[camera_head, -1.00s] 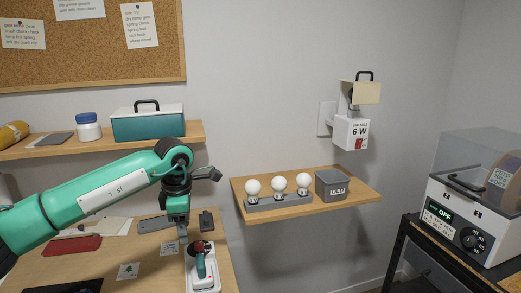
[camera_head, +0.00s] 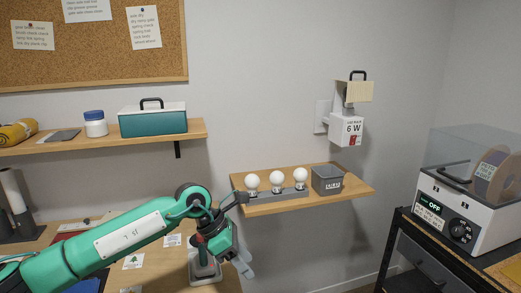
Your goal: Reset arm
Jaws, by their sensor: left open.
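My left arm comes in from the left in the head view, green with dark joints. Its gripper (camera_head: 246,268) points down and to the right, near the right edge of the workbench (camera_head: 156,266). The gripper is open and I see nothing held in it. A white tray-like base (camera_head: 203,274) on the bench stands just behind and left of the gripper, partly hidden by it. My right gripper is not in view.
A wall shelf holds several white bulbs (camera_head: 277,178) and a grey bin (camera_head: 327,179). A higher shelf (camera_head: 190,131) carries a teal toolbox (camera_head: 153,121) and a jar (camera_head: 95,124). A white machine (camera_head: 463,213) stands at the right.

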